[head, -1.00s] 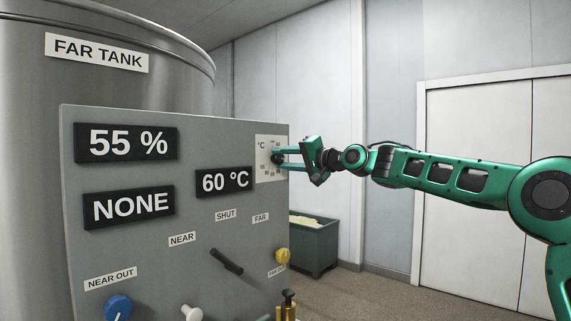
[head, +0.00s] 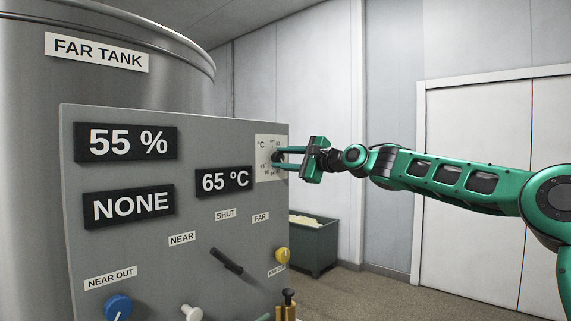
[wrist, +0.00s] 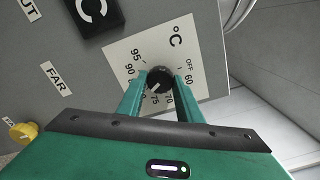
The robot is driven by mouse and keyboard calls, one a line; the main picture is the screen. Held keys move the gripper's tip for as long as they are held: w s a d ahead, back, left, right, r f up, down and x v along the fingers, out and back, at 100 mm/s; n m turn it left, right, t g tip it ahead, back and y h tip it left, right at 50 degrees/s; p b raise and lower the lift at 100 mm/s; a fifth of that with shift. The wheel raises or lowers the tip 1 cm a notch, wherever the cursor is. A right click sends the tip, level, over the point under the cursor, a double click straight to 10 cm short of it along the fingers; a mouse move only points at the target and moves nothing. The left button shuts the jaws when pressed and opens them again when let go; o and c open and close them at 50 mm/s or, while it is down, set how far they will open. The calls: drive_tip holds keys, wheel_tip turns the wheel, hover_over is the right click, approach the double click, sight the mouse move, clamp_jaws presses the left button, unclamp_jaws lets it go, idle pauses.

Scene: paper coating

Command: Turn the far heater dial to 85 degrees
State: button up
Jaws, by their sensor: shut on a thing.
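The far heater dial is a black round knob (wrist: 159,79) on a white scale plate (wrist: 128,48) marked °C, OFF and numbers up to 95. In the head view the plate (head: 263,146) sits at the panel's upper right. My gripper (head: 279,157) is shut on the knob, with one green finger on each side in the wrist view. A pale mark shows on the knob's lower part, but I cannot tell exactly which number it meets. The temperature display (head: 224,181) reads 65 °C. The fingers hide part of the scale.
The grey panel (head: 150,260) also carries displays reading 55 % (head: 126,142) and NONE (head: 128,206), a black lever (head: 227,261), a blue knob (head: 118,307) and a yellow knob (head: 283,255) below. A green bin (head: 315,245) stands behind on the floor. Open room lies right of the panel.

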drive_tip(key=m, duration=0.5)
drive_tip(key=shift+w+d+f, duration=0.15)
drive_tip(key=shift+f, duration=0.25)
drive_tip(key=shift+f+m, duration=0.1)
drive_tip(key=shift+m, duration=0.3)
drive_tip(key=o, duration=1)
drive_tip(key=shift+o, duration=0.2)
drive_tip(key=shift+r, duration=0.2)
drive_tip(key=v, duration=1)
drive_tip(key=shift+s, duration=0.25)
drive_tip(key=shift+d+f, duration=0.1)
drive_tip(key=shift+f, duration=0.1)
